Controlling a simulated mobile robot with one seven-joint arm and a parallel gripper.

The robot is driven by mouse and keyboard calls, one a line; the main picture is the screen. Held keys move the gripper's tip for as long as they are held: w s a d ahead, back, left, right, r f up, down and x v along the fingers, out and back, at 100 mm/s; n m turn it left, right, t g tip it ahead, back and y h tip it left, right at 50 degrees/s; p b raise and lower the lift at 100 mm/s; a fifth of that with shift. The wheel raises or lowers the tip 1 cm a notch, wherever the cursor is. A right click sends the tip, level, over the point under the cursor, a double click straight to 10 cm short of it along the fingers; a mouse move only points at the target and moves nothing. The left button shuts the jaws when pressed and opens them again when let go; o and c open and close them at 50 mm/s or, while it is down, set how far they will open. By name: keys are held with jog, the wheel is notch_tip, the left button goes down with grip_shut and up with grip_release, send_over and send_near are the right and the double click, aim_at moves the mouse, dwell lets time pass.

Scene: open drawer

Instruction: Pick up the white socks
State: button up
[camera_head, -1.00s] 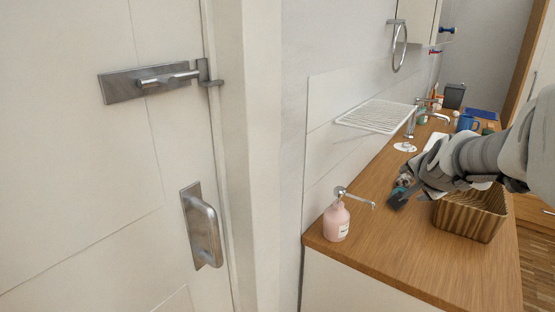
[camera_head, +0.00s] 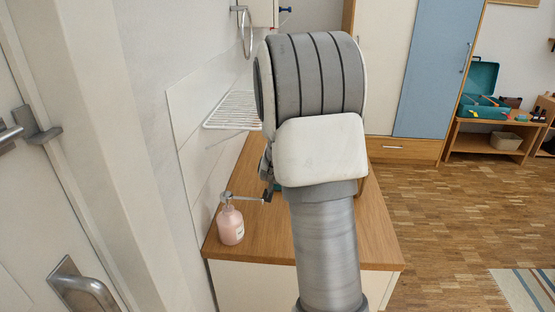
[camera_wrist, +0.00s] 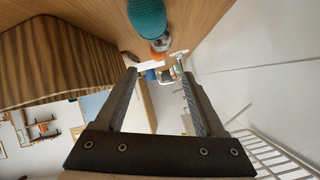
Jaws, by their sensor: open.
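I cannot make out any white socks in either view. My gripper (camera_wrist: 158,76) is open, with its two dark fingers apart and nothing seen held between them. In the head view only a dark bit of my gripper (camera_head: 267,188) shows beside the soap pump, because my arm hides the rest. In the wrist view a teal object (camera_wrist: 148,18) lies on the wooden counter (camera_wrist: 95,12) beyond the fingertips. White shapes past the fingers are too small to name.
A pink soap bottle (camera_head: 231,225) stands at the counter's near left corner. A white wire rack (camera_head: 232,112) juts from the wall. Open parquet floor (camera_head: 430,220) lies to the right.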

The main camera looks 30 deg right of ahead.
jog(key=b+x, duration=0.1)
jog(key=x, duration=1)
jog(key=shift+w+f, duration=0.1)
jog(key=shift+f, duration=0.05)
jog(key=x, duration=0.4)
jog(key=shift+w+a+f+b, duration=0.1)
jog(key=shift+w+f+b, duration=0.05)
jog(key=shift+f+b, duration=0.2)
jog(key=shift+w+d+f, duration=0.1)
jog(key=shift+w+d, duration=0.1)
jog(key=shift+w, duration=0.15)
jog(key=c, duration=1)
